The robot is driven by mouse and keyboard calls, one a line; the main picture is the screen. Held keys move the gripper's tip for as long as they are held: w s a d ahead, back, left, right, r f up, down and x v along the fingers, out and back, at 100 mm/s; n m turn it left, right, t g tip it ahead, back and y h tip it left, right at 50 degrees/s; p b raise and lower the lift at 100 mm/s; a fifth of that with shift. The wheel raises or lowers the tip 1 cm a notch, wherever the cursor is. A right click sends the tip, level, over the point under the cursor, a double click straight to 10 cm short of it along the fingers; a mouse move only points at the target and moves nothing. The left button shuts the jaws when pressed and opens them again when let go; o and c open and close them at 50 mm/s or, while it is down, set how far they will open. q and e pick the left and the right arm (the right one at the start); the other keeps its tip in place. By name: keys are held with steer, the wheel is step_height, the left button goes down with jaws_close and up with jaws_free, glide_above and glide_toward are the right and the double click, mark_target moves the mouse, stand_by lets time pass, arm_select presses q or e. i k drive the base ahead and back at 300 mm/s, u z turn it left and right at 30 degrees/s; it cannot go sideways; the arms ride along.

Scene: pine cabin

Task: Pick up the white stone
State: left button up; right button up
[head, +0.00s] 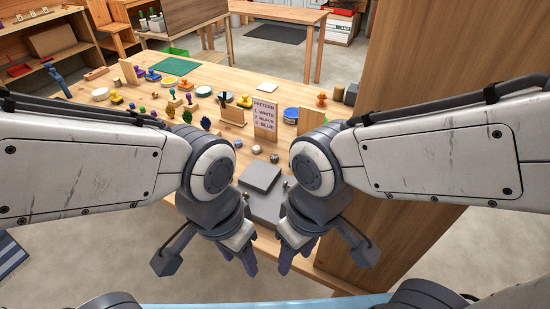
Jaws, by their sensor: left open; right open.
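A small pale round stone (256,149), the lightest of a short row, lies on the wooden table (215,75) in front of the pattern sign. A darker stone (238,144) lies to its left and another (274,158) to its right; their exact colours are hard to tell. The sign (265,118) reads pattern, white, black, blue. My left gripper (249,264) and my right gripper (285,264) are open and empty, side by side at the near side of the table, nearer to me than the stones.
A grey block or box (260,178) stands between the stones and my grippers. Many small toys, stamps and tins crowd the table farther back, with a green mat (174,66). A tall wooden panel (420,65) rises on the right. A shelf (50,60) stands at the left.

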mark_target(256, 149)
steer(key=z, duration=0.05)
steer(key=k, duration=0.55)
steer(key=u, duration=1.05)
steer(key=i, duration=1.7)
steer(key=z, duration=0.75)
